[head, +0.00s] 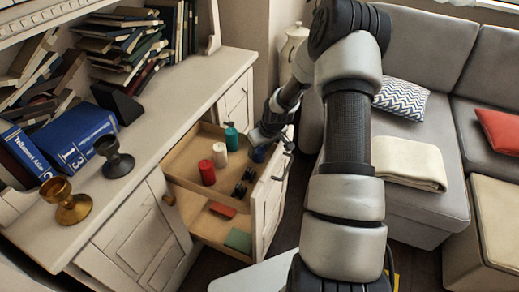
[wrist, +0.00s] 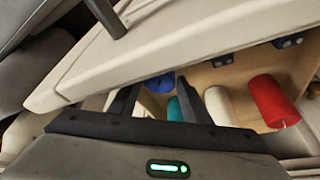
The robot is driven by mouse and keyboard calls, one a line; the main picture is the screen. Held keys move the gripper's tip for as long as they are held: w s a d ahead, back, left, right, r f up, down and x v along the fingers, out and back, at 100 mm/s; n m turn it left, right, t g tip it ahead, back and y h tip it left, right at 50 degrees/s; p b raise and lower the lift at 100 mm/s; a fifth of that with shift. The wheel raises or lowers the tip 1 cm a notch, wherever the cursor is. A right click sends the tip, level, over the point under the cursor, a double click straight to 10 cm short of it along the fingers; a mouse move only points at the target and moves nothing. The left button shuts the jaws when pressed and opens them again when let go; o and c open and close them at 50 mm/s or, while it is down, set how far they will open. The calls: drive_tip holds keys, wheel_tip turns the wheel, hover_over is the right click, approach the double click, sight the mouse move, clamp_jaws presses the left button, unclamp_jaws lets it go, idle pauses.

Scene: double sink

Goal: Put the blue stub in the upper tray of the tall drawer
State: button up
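The tall drawer stands open in the head view, with a wooden upper tray (head: 228,176) and a lower tray (head: 207,232). The blue stub (head: 259,154) shows below my gripper (head: 262,141), near the tray's front far corner. In the wrist view, the blue stub (wrist: 160,82) appears between the two dark fingers of my gripper (wrist: 158,88). The fingers are spread about the stub's width; whether they press on it is unclear. Whether the stub touches the tray floor is also unclear.
Red (head: 207,172), white (head: 220,155) and teal (head: 231,138) stubs stand in the upper tray. Dark fittings (head: 239,190) sit along its front wall. A red block (head: 222,209) and green block (head: 238,240) lie in the lower tray. Goblets (head: 72,205) stand on the counter.

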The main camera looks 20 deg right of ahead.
drive_tip(key=shift+o, duration=0.9)
drive_tip(key=shift+r, duration=0.1)
drive_tip(key=shift+r+p, duration=0.3)
drive_tip(key=p+v, duration=0.2)
drive_tip(key=v, duration=0.9)
drive_tip(key=shift+s+r+p, duration=0.15)
drive_tip(key=shift+r+p, duration=0.15)
drive_tip(key=shift+r, duration=0.05)
